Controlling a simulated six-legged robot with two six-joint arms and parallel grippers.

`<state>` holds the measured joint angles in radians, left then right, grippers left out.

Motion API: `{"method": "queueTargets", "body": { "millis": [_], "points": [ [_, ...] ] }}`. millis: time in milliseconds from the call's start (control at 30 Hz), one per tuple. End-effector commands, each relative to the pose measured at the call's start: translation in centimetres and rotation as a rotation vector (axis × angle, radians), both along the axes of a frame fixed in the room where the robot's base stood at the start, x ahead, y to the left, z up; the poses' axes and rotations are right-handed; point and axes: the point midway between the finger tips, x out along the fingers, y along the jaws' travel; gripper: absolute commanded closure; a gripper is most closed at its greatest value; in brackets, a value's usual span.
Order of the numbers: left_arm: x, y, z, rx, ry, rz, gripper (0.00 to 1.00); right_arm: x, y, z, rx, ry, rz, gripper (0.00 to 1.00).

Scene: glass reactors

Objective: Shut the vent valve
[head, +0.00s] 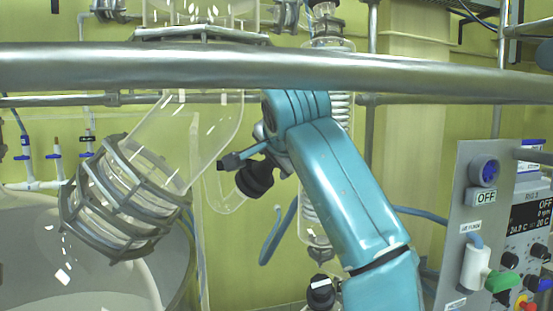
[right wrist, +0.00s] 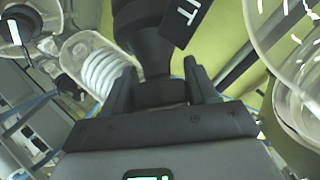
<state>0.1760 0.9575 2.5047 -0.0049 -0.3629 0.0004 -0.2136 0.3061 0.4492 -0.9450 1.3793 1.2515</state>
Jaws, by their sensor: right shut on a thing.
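The vent valve's black knob (head: 256,181) sits by the slanted glass tube in the middle of the head view. In the right wrist view the dark knob (right wrist: 163,93) stands between my two fingers, and a black tag (right wrist: 186,22) with partly visible white letters is above it. My right gripper (right wrist: 160,84) is shut on this knob. In the head view my blue arm comes up from the lower right, and the right gripper (head: 268,152) is at the knob, its fingers partly hidden. How far the valve is turned cannot be told. My left gripper is not in view.
A thick metal rail (head: 150,68) crosses the head view above the valve. A glass reactor vessel (head: 60,240) with a caged glass joint (head: 125,200) is at left. A coiled glass condenser (head: 312,190) stands behind my arm. A control panel (head: 480,215) stands at right.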

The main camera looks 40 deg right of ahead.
Motion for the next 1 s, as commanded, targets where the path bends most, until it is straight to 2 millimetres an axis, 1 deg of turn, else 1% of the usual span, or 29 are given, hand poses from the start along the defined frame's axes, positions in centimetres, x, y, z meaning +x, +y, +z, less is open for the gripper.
{"method": "queueTargets", "body": {
  "millis": [33,67,100,133,467,667,867,1000],
  "points": [
    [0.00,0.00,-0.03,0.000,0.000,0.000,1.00,0.08,0.11,-0.21,0.002,0.007,0.002,0.73],
    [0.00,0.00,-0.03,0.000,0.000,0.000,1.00,0.08,0.11,-0.21,0.002,0.007,0.002,0.40],
    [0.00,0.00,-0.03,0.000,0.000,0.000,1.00,0.07,0.10,-0.22,0.002,0.007,0.002,0.26],
    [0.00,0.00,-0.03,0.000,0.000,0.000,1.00,0.08,0.11,-0.21,0.002,0.007,0.002,0.22],
    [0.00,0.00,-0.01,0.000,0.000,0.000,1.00,-0.01,0.02,-0.07,-0.002,0.002,0.004,0.22],
    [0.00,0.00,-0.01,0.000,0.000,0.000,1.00,-0.09,-0.02,-0.01,-0.036,-0.008,0.040,0.22],
    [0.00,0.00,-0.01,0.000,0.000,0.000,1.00,-0.03,-0.02,0.06,-0.135,-0.036,0.141,0.22],
    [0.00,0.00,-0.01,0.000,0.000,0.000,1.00,0.04,0.01,0.19,-0.243,-0.068,0.253,0.22]
  ]
}}
